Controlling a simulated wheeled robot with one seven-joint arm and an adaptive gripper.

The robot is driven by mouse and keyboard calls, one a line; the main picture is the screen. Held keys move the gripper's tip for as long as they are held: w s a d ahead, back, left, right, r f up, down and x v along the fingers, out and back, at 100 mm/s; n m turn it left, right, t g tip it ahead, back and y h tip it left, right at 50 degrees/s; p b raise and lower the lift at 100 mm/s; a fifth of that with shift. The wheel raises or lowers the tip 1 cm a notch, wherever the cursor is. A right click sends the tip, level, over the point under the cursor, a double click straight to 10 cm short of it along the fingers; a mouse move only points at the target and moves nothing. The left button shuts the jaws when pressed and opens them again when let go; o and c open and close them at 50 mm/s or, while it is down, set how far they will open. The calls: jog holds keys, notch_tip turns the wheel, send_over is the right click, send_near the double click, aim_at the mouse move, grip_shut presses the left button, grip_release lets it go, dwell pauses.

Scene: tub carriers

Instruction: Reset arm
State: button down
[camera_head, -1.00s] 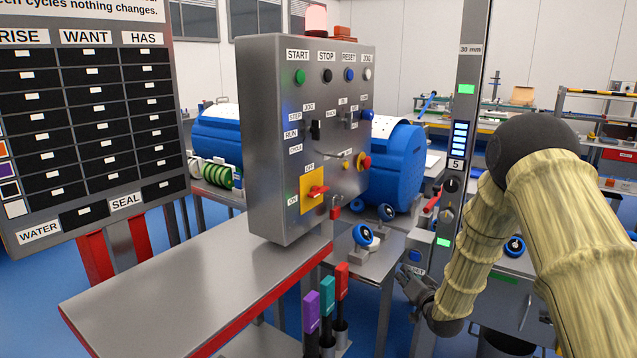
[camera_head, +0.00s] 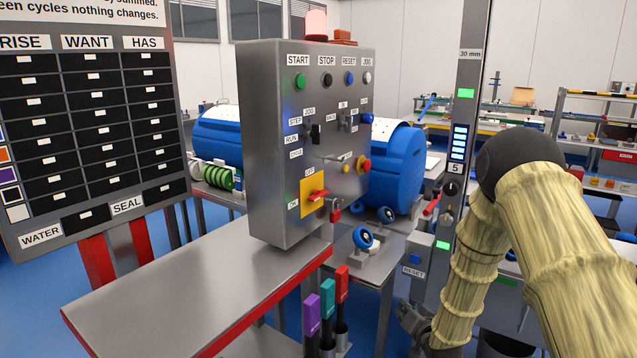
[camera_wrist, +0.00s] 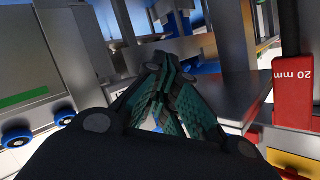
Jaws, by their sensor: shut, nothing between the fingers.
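My arm, in a pale ribbed sleeve, comes in at the right of the head view and bends down at a dark elbow. My gripper shows in the wrist view (camera_wrist: 165,95) with its fingers together and nothing between them. In the head view only a dark part of it shows low beside the grey post, mostly hidden by the sleeve. A blue button with a RESET label (camera_head: 414,259) is on the post, above the gripper. A grey control box (camera_head: 270,150) stands left of the post.
A steel table with a red edge (camera_head: 190,285) fills the front left. Purple, teal and red handled tools (camera_head: 312,315) stand beside it. A board with WANT and HAS columns (camera_head: 90,120) is at the left. A red block marked 20 mm (camera_wrist: 293,90) is right of my gripper in the wrist view.

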jog(key=s+a+f+n+g+p, duration=0.1)
jog(key=s+f+g, duration=0.1)
jog(key=s+f, duration=0.5)
jog(key=s+f+g+h+p, duration=0.1)
jog(key=s+f+g, duration=0.2)
jog(key=s, duration=0.7)
jog(key=s+a+f+n+g+p, duration=0.1)
jog(key=s+f+g+p, duration=0.1)
jog(key=s+f, duration=0.5)
jog(key=s+r+n+g+h+p, duration=0.1)
jog(key=s+g, duration=0.6)
jog(key=s, duration=2.3)
jog(key=shift+s+a+r+n+p, duration=0.2)
jog(key=shift+s+r+n+p, duration=0.15)
jog(key=shift+n+p, duration=0.4)
